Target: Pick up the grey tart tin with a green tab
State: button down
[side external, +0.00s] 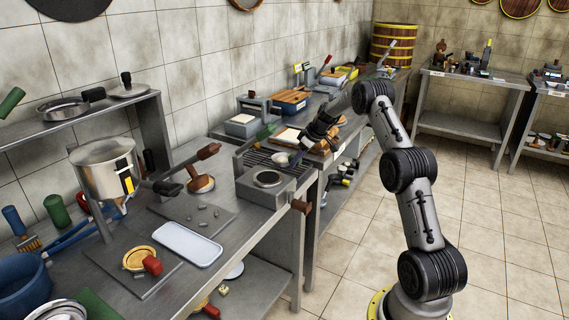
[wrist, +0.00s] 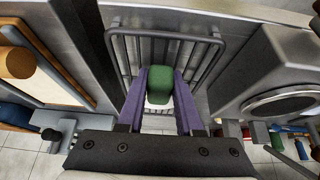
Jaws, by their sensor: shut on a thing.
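My gripper's purple fingers (wrist: 160,92) are shut on a green tab (wrist: 160,76) in the wrist view. A pale grey-white part (wrist: 158,101) shows just under the tab, and I take it as the tart tin; most of it is hidden by the tab and fingers. In the side view my gripper (side external: 293,154) is over the far end of the near counter, by a wire rack. A small pale round thing (side external: 281,159) shows at its fingers, too small to make out well.
The wire rack (wrist: 165,48) lies below the fingers. A steel appliance with a round plate (side external: 268,179) stands close beside it. A wooden board (wrist: 40,78) is at the left of the wrist view.

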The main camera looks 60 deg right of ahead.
jog(key=shift+r, duration=0.35)
jog(key=shift+r, duration=0.35)
jog(key=shift+r, duration=0.2)
jog(key=shift+r, duration=2.5)
